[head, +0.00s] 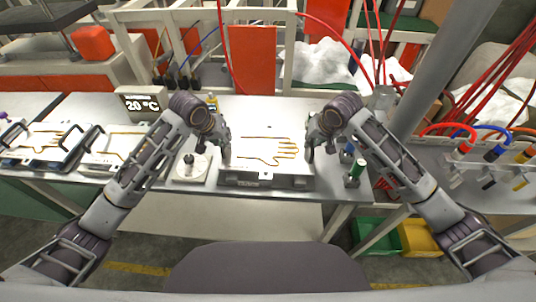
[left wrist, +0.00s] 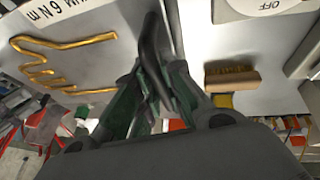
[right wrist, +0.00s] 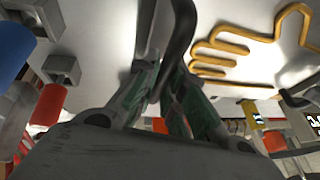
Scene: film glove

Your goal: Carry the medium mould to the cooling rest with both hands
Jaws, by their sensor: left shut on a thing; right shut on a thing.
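The medium mould (head: 250,135) is a pale plate with a gold hand outline, on the bench between my grippers. Its gold outline also shows in the left wrist view (left wrist: 65,47) and the right wrist view (right wrist: 225,47). My left gripper (head: 226,155) is shut on the dark handle (left wrist: 153,45) at the mould's left side. My right gripper (head: 310,152) is shut on the dark handle (right wrist: 181,35) at its right side. The mould looks level; I cannot tell whether it touches the surface beneath. I cannot tell for certain which thing is the cooling rest.
Left on the bench are a plate with a gold outline (head: 107,143), another handled mould (head: 38,140) and a 20 °C display (head: 140,102).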

